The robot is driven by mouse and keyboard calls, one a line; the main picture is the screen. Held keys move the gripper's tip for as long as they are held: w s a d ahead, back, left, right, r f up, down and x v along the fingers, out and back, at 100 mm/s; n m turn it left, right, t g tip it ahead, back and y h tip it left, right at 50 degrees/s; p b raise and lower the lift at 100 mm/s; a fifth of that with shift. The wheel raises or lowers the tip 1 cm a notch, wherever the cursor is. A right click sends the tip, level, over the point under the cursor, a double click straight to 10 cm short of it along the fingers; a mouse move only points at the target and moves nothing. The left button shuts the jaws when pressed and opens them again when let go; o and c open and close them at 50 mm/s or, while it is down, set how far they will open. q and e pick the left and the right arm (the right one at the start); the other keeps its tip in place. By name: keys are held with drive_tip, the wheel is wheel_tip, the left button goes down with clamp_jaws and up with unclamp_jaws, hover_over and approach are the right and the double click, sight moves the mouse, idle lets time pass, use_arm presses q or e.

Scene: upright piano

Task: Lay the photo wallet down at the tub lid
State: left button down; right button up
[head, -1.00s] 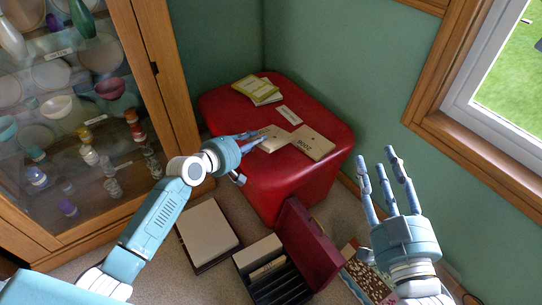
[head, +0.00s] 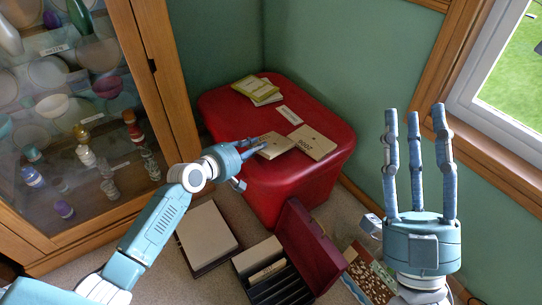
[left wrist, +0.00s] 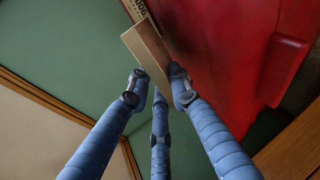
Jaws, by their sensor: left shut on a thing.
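The red tub's lid (head: 222,110) is in the corner in the head view. My left gripper (head: 257,149) is over its front left part, shut on a beige photo wallet (head: 272,144). In the left wrist view the wallet (left wrist: 147,52) sits tilted between the fingertips, close to the red surface. I cannot tell whether it touches the lid. A second beige wallet (head: 315,146) with dark digits lies flat on the lid, just right of the held one. My right gripper (head: 415,115) is empty, its fingers stretched upward and spread, right of the tub.
Yellow-green booklets (head: 256,88) and a white label (head: 289,115) are on the lid. A glass cabinet (head: 75,120) stands left. On the floor are a pale-topped box (head: 207,233), a black divided case (head: 275,280) and its dark red lid (head: 308,250).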

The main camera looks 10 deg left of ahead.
use_arm(q)
drive_tip(key=shift+f, duration=0.35)
use_arm(e)
drive_tip(key=shift+s+d+r+t+y, duration=0.2)
drive_tip(key=shift+s+r+t+y, duration=0.3)
drive_tip(key=shift+s+r, duration=0.5)
drive_tip(key=shift+f, duration=0.1)
use_arm(q)
drive_tip(key=c, duration=1.7)
unclamp_jaws()
drive_tip(key=shift+c, duration=0.2)
